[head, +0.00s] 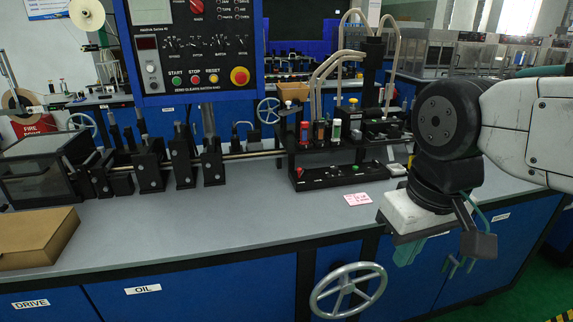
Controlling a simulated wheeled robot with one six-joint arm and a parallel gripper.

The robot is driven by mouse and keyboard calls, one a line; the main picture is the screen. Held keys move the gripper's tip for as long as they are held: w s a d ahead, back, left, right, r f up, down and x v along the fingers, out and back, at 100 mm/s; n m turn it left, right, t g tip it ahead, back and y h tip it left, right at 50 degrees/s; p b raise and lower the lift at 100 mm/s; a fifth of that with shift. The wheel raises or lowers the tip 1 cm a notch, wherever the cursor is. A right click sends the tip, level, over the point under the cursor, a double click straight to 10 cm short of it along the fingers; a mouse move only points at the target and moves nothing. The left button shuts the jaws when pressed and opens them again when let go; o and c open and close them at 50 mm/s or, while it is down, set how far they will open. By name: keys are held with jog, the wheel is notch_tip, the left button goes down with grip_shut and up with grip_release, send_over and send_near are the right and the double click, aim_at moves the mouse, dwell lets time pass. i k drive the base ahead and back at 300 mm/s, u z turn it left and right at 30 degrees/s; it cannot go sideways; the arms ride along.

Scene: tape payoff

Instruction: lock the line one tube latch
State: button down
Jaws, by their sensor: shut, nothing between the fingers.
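A black tube station (340,176) stands at the back of the bench, right of centre. It holds several small upright tubes, among them a red-topped one (304,132) and a green one (336,130). Pale hoses (325,72) arch above them. The line one tube latch is too small to tell apart from the other parts here. My gripper (406,256) hangs at the right, in front of the bench's front edge, apart from the station. It is shut and empty, pointing down. Its fingertips are small and partly hard to make out.
A pink label (358,199) lies on the grey bench (250,220) before the station. A cardboard box (36,238) sits at the front left. A blue control panel (196,50) rises behind a row of black rollers and clamps. A handwheel (347,289) juts from the cabinet front. The bench's middle front is clear.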

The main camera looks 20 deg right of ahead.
aim_at(300, 171)
jog(key=i, duration=1)
jog(key=z, duration=0.5)
